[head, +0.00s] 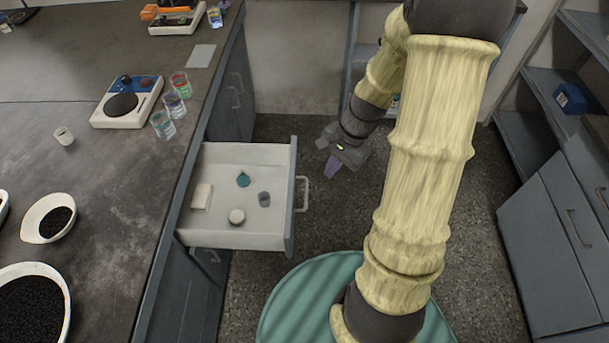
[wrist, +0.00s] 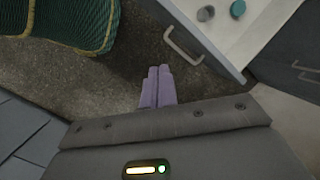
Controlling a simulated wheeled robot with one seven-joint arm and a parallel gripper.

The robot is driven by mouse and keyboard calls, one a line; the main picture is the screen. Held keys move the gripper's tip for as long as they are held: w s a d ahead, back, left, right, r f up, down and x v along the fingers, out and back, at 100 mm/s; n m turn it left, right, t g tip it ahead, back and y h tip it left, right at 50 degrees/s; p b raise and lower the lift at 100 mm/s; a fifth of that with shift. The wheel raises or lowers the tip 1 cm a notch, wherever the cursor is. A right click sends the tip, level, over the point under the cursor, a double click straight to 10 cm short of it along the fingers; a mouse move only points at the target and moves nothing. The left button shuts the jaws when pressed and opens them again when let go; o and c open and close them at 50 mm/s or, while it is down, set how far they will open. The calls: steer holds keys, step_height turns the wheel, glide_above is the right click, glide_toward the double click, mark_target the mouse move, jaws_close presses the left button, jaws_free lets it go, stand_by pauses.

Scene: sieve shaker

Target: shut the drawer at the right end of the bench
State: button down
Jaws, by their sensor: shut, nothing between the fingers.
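The drawer (head: 292,225) at the right end of the bench (head: 175,215) stands pulled out, its white inside showing. A bar handle (head: 303,194) is on its grey front. In the wrist view the drawer's front (wrist: 205,42) and handle (wrist: 183,47) are at the upper right. My gripper (head: 332,168) is to the right of the drawer front, apart from it, over the floor. Its purple fingers (wrist: 158,85) are shut together and empty.
A small pale block (head: 201,197), a white round jar (head: 236,216), a grey piece (head: 264,198) and a teal piece (head: 243,180) lie in the drawer. A cabinet (head: 575,225) stands at the far right. The floor (head: 310,130) beyond the drawer is clear.

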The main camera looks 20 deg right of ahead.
steer(key=w+d+f+m+t+y, duration=0.2)
steer(key=w+d+f+m+y, duration=0.3)
steer(key=m, duration=0.5)
steer(key=shift+w+d+f+t+b, duration=0.45)
steer(key=shift+d+f, duration=0.15)
steer(key=shift+f, duration=0.3)
steer(key=b, duration=0.1)
glide_above(307, 187)
step_height(307, 187, down, 7)
steer(key=shift+f, duration=0.1)
steer(key=shift+w+a, duration=0.1)
steer(key=shift+a, duration=0.3)
steer(key=shift+w, duration=0.15)
